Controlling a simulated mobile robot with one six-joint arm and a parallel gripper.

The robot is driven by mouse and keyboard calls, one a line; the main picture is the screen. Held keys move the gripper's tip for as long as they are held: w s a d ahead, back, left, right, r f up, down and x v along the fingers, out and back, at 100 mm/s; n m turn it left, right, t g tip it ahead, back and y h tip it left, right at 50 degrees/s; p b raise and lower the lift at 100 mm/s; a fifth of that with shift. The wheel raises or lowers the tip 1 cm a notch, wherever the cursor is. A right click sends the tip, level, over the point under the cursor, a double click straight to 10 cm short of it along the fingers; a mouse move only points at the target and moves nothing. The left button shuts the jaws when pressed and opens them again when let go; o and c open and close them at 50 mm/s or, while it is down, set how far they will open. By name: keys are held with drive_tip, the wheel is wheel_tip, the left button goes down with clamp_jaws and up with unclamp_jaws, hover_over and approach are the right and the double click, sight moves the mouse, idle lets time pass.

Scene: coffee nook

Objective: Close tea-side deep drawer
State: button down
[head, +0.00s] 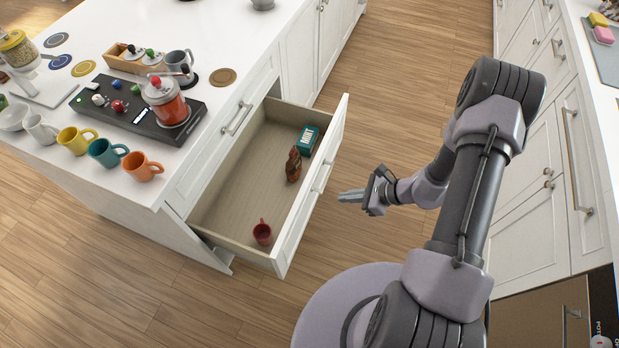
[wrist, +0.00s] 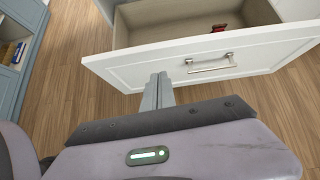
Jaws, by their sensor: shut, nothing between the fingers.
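The deep drawer (head: 228,192) is pulled far out of the white island, below a shallower shut drawer. Its white front (head: 312,190) carries a metal bar handle (head: 323,176), also seen in the wrist view (wrist: 211,64).
A white counter with cabinets (head: 560,130) stands on the right. Wood floor (head: 385,125) lies clear between them.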

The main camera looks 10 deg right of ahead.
wheel_tip(320, 180, down, 3)
drive_tip(key=b, duration=0.3)
approach(303, 200)
wheel_tip(303, 200, down, 4)
drive_tip(key=a, duration=0.1)
drive_tip(key=w+a+b, duration=0.1)
drive_tip(key=a, duration=0.1)
drive_tip(key=shift+w+a+r+m, duration=0.1)
drive_tip(key=shift+w+a+m, duration=0.1)
drive_tip(key=shift+m, duration=0.2)
drive_tip(key=shift+w+a+r, duration=0.1)
drive_tip(key=shift+w+a, duration=0.05)
drive_tip(key=shift+a, duration=0.2)
